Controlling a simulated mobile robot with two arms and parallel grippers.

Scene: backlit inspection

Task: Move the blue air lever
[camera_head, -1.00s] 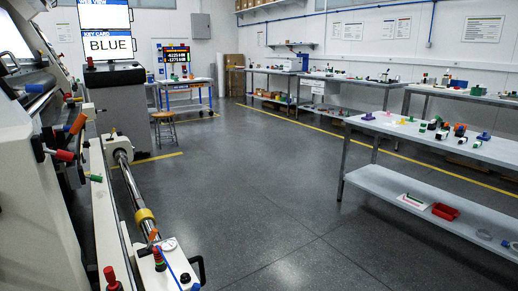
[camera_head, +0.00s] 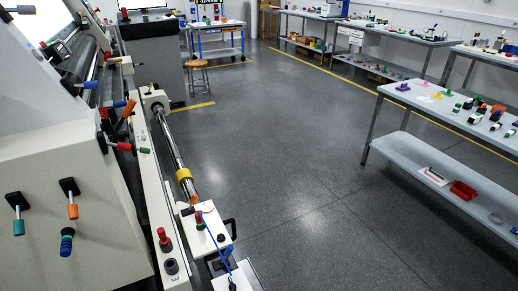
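Several coloured levers are on the pale machine at the left. A blue lever (camera_head: 119,104) points out beside an orange lever (camera_head: 129,109), with a red lever (camera_head: 123,146) just below. Lower on the front panel are a teal-tipped lever (camera_head: 18,226) and an orange-tipped lever (camera_head: 73,210), both hanging down. A dark blue ribbed knob (camera_head: 66,243) is under the orange-tipped one. No label shows which blue handle is the air lever. Neither of my grippers is in view.
A long rail with a steel shaft (camera_head: 172,140) runs along the machine's right side. A white block (camera_head: 205,233) with a blue tube sits at its near end. Open grey floor (camera_head: 300,170) lies to the right, then a workbench (camera_head: 420,150) with small parts.

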